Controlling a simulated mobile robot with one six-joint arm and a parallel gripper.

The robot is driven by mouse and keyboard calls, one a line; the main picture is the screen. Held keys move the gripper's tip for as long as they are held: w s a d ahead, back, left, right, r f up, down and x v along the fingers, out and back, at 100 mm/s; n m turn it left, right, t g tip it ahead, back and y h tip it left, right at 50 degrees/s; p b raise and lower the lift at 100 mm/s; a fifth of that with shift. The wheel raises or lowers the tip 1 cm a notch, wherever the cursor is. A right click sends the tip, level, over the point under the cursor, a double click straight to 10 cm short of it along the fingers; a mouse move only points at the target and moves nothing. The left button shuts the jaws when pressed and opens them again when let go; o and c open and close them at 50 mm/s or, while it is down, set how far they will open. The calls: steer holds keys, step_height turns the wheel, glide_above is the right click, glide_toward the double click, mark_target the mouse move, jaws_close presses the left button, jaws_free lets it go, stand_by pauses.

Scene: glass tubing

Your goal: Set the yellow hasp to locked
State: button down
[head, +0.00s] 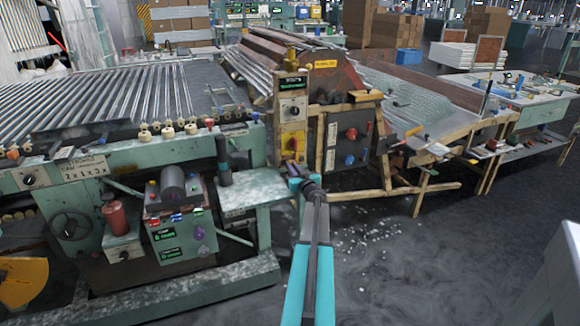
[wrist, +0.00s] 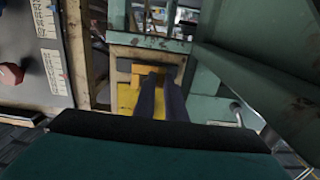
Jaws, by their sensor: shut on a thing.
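The yellow hasp (wrist: 137,78) shows in the wrist view as a small orange-yellow piece at the tips of my dark fingers, in front of a yellow plate (wrist: 127,97). In the head view, the yellow box (head: 292,145) that carries it stands on a post left of the brown machine. My gripper (wrist: 161,76) points at this box, its fingers close together and shut on the hasp. My arm rises from the bottom middle of the head view. The fingers partly cover the hasp, so I cannot tell whether it is locked.
A panel with red and blue knobs (head: 350,141) stands right of the yellow box. A green bench (head: 250,190) and a control box (head: 178,222) are to the left. Green frame bars (wrist: 245,85) are close beside my fingers in the wrist view. The floor (head: 420,270) at right is open.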

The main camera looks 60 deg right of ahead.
steer(key=shift+s+d+p, duration=0.45)
steer(key=shift+d, duration=0.15)
steer(key=shift+s, duration=0.1)
steer(key=c, duration=1.8)
jaws_free()
steer(key=shift+d, duration=0.1)
steer(key=v, duration=1.4)
